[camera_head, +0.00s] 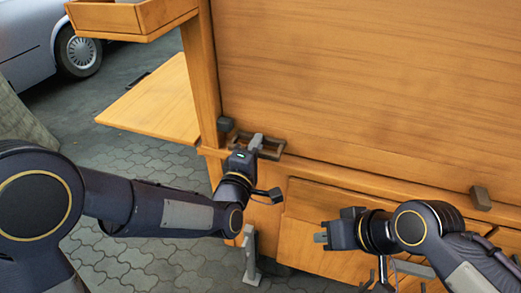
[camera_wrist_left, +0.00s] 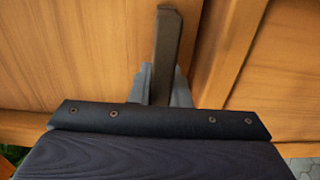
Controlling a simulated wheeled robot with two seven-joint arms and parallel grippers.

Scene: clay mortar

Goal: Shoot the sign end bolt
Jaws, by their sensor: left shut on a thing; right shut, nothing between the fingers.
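A dark bolt-like fitting with a rectangular frame (camera_head: 277,154) lies on the wooden ledge at the lower left of the large upright panel (camera_head: 370,80). My left gripper (camera_head: 256,143) is at this fitting, its grey fingers shut on a part of it. In the left wrist view, a dark brown bar (camera_wrist_left: 166,50) stands between the two finger pads (camera_wrist_left: 163,85); its lower end is hidden by the gripper. My right gripper (camera_head: 320,231) is shut and empty, in front of the wooden front below the ledge, apart from the fitting.
Dark blocks sit by the panel's left post (camera_head: 226,124) and on the ledge at right (camera_head: 480,198). A wooden side shelf (camera_head: 155,103) and an upper tray (camera_head: 135,20) project left. A grey upright (camera_head: 250,258) stands below my left gripper. A car (camera_head: 60,40) is parked behind.

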